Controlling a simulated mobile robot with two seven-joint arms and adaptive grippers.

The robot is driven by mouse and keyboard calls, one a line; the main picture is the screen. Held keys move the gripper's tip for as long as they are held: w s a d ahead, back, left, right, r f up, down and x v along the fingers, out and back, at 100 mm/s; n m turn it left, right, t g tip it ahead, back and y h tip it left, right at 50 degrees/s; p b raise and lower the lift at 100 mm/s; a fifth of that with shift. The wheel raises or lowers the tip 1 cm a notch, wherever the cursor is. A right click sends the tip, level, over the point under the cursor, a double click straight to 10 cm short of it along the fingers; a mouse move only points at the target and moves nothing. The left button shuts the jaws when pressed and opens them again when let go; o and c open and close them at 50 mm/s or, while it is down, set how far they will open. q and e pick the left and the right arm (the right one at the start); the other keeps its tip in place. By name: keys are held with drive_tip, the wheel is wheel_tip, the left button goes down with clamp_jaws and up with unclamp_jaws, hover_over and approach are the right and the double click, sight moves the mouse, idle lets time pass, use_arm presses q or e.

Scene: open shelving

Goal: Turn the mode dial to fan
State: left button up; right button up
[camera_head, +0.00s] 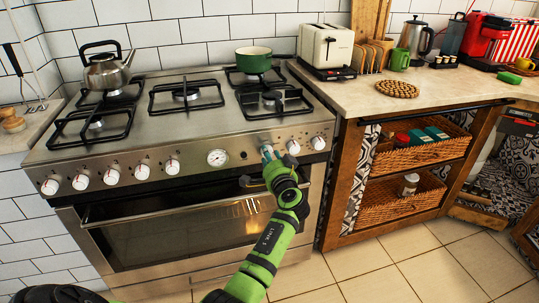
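The steel stove's front panel (190,157) carries a row of white-and-steel knobs. To the left of the round white-faced dial (217,158) are several knobs, the nearest being one knob (172,166). To its right are two clear knobs, one (293,147) and another (318,143). I cannot tell by its markings which is the mode dial. My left gripper (268,151), on the green arm from the lower left, is at the panel between the white-faced dial and those two knobs. It covers that spot, so contact and finger opening cannot be told. My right gripper is not in view.
Below the panel is the oven door (200,228) with a bar handle (150,211), partly behind my arm. A kettle (107,70) and a green pot (253,60) stand on the hob. A counter with a toaster (326,48) is at right. The tiled floor (400,265) is clear.

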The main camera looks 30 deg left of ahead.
use_arm(q)
drive_tip(key=shift+w+r+m+g+y+p, duration=0.15)
drive_tip(key=shift+m+p, duration=0.4)
drive_tip(key=shift+m, duration=0.9)
drive_tip(key=shift+r+m+g+y+p, duration=0.1)
drive_tip(key=shift+m+p, duration=0.5)
drive_tip(key=shift+m, duration=0.8)
drive_tip(key=shift+w+r+m+g+y+p, duration=0.15)
drive_tip(key=shift+m+p, duration=0.4)
drive_tip(key=shift+m, duration=0.9)
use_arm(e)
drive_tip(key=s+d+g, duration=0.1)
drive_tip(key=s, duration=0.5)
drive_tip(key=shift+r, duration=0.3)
use_arm(q)
drive_tip(key=shift+s, duration=0.1)
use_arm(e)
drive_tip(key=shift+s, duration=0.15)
use_arm(q)
drive_tip(key=o, duration=1)
drive_tip(key=shift+o, duration=0.7)
drive_tip(key=shift+f, duration=0.35)
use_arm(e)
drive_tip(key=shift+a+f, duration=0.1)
use_arm(q)
drive_tip(key=v, duration=1.2)
